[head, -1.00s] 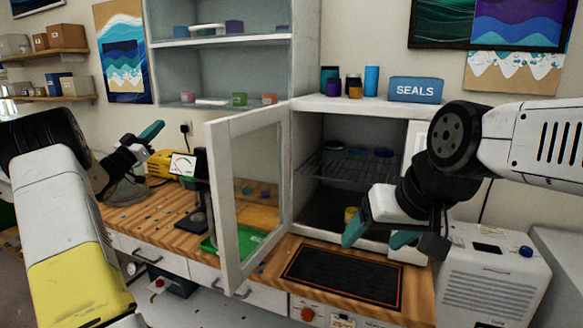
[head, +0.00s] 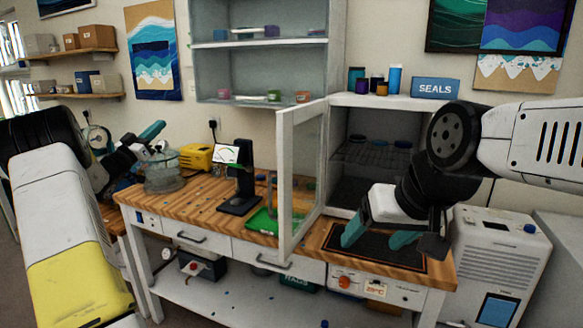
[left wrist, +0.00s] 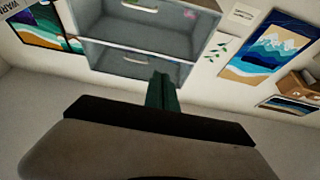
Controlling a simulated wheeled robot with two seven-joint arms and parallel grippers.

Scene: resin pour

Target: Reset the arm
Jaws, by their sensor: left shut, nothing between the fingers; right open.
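My left gripper (head: 148,138) has teal fingers that are shut and empty, raised in front of the wall at the left of the head view. Its fingers also show in the left wrist view (left wrist: 161,92), pointing at the wall shelf. My right gripper (head: 376,236) is open and empty, its teal fingers spread above the black mat (head: 385,255) on the bench. It is in front of the cabinet (head: 372,165), whose glass door (head: 300,170) stands open.
A glass vessel (head: 165,172) and a dark stand with a screen (head: 240,180) are on the wooden bench (head: 185,202). A green tray (head: 262,222) lies behind the door. A white machine (head: 497,262) stands at the right. The bench's left front is mostly clear.

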